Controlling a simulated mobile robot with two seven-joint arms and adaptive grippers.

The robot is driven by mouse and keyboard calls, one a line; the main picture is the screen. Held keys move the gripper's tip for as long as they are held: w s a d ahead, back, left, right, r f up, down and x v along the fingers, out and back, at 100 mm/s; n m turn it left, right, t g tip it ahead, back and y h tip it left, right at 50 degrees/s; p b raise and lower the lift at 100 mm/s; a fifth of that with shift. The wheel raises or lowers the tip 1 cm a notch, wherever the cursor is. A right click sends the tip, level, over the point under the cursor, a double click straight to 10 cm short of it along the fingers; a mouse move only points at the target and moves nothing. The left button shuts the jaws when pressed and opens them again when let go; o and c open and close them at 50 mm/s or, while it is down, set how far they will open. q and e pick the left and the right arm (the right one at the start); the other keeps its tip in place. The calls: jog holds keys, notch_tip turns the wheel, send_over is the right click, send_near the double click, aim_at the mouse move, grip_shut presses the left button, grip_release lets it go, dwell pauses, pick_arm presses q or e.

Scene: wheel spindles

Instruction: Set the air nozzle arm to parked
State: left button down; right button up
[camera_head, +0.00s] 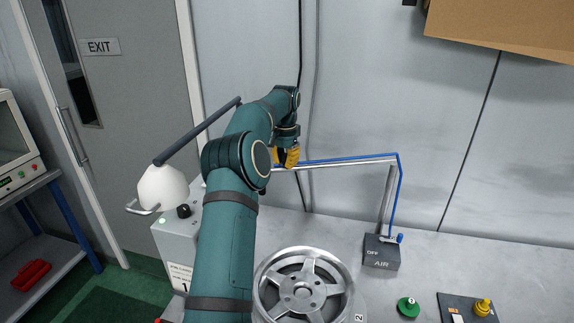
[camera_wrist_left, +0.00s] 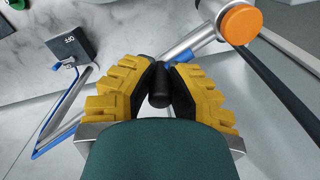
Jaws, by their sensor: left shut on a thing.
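The air nozzle arm (camera_head: 350,161) is a silver tube with a blue hose. It rises from a dark box (camera_head: 381,256) marked OFF and AIR, then bends left, roughly level, towards my left gripper (camera_head: 287,157). In the left wrist view, my left gripper (camera_wrist_left: 160,85) has its yellow fingers shut on a black cylindrical grip (camera_wrist_left: 159,92). A silver tube with an orange round cap (camera_wrist_left: 241,24) passes just beyond the fingers. The dark box (camera_wrist_left: 70,45) shows at upper left there. In the head view my left arm hides part of the nozzle arm's free end. My right gripper is not in view.
A spoked wheel (camera_head: 268,283) sits below the nozzle arm. A green knob (camera_head: 408,307) and a yellow knob (camera_head: 482,307) are at lower right. A cardboard box (camera_head: 500,28) is at upper right.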

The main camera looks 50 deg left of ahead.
pick_arm(q)
jog(key=shift+w+a+r+m, duration=0.1)
jog(key=shift+w+a+m, duration=0.2)
jog(key=shift+w+a, duration=0.35)
jog(key=shift+s+a+r, duration=0.1)
jog(key=shift+a+r, duration=0.05)
jog(key=shift+a, duration=0.05)
jog(key=c, duration=1)
grip_release()
jog(key=shift+o, duration=0.6)
jog(key=shift+a+f, duration=0.2)
jog(key=shift+f, duration=0.05)
jog(key=shift+d, duration=0.25)
